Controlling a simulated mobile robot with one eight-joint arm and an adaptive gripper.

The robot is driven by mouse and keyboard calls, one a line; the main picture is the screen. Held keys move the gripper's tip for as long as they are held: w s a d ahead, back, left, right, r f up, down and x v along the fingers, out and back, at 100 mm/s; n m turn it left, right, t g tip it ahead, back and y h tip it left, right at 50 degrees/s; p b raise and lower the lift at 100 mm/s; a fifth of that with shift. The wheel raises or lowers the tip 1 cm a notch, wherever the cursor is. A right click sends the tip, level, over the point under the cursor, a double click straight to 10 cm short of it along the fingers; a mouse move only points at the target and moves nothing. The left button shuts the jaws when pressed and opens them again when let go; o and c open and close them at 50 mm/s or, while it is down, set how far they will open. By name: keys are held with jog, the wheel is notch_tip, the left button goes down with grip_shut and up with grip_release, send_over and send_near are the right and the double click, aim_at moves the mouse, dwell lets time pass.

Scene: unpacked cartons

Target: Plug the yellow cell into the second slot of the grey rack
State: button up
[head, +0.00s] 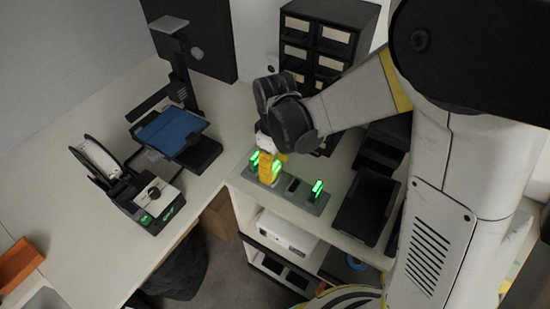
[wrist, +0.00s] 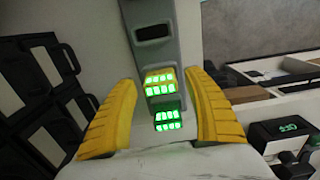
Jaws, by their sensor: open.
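The grey rack (head: 303,199) lies on the near edge of the white counter in the head view; it also shows in the wrist view (wrist: 178,55). The yellow cell (wrist: 158,75), with lit green bars, sits in the rack between an empty dark slot and another green-lit cell (wrist: 167,121). That is the second position from the left end in the head view. My gripper (wrist: 160,112) is open, with one yellow finger on each side of these cells and a visible gap to the yellow cell. The cell's lower part is hidden.
Another green-lit cell (head: 317,188) stands near the rack's right end. A black tray (head: 366,207) lies right of the rack. A black drawer cabinet (head: 320,45) stands behind my gripper. A device with a blue platform (head: 172,130) is on the left.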

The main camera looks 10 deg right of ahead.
aim_at(275, 166)
notch_tip(275, 166, up, 12)
jog(key=shift+f, duration=0.25)
dwell(0.7)
